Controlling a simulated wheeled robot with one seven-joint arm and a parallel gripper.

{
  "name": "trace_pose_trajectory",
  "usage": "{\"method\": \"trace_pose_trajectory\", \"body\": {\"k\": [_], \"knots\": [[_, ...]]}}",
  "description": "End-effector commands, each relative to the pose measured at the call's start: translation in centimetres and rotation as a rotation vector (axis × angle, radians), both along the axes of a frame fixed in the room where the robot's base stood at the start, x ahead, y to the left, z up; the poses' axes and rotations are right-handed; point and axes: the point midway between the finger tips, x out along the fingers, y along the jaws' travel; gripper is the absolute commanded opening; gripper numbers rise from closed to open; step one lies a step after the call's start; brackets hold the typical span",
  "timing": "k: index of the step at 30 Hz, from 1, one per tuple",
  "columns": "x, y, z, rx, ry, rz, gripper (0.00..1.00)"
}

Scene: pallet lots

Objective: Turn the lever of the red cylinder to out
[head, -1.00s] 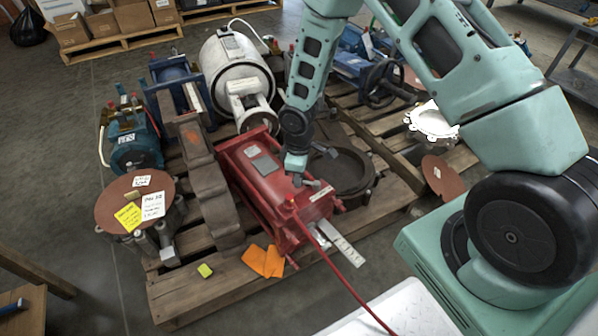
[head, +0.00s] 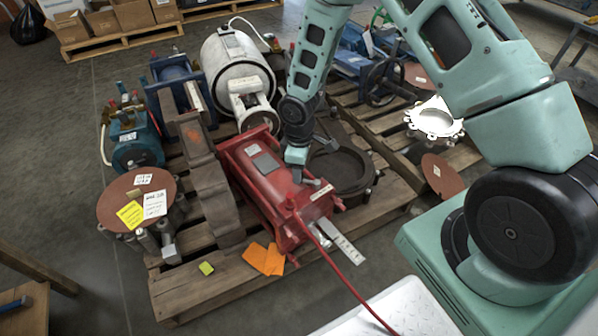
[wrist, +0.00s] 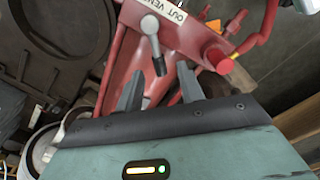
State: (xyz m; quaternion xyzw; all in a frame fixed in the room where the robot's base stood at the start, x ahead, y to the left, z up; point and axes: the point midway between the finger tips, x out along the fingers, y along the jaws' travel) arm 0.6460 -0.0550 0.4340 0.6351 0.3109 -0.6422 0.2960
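The red cylinder (head: 262,182) lies on the wooden pallet in the head view, with a label strip near its front end. In the wrist view, its red body (wrist: 190,42) fills the upper middle. My gripper in the head view (head: 310,176) is low over the cylinder's front half.
A dark round flange (head: 342,172) lies close to the right of the cylinder. A rusty bracket (head: 213,195) is close on its left. A red hose (head: 345,278) runs from the cylinder's front. Orange cloths (head: 264,259) lie on the pallet's front edge.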

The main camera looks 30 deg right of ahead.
Motion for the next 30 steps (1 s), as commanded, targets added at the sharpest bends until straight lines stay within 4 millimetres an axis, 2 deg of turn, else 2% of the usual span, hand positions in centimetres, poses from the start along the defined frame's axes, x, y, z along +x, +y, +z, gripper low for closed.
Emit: {"method": "trace_pose_trajectory", "body": {"k": [1,3,15,21,30], "knots": [[0.1,0.0,1.6,0.001,-0.003,-0.002,0.38],[0.2,-0.1,3.4,0.000,-0.004,-0.002,0.38],[0.3,-0.2,12.2,0.000,-0.003,0.000,0.38],[0.3,-0.2,14.4,-0.001,-0.001,0.000,0.38],[0.3,-0.2,14.9,0.000,0.000,0.001,0.38]]}}
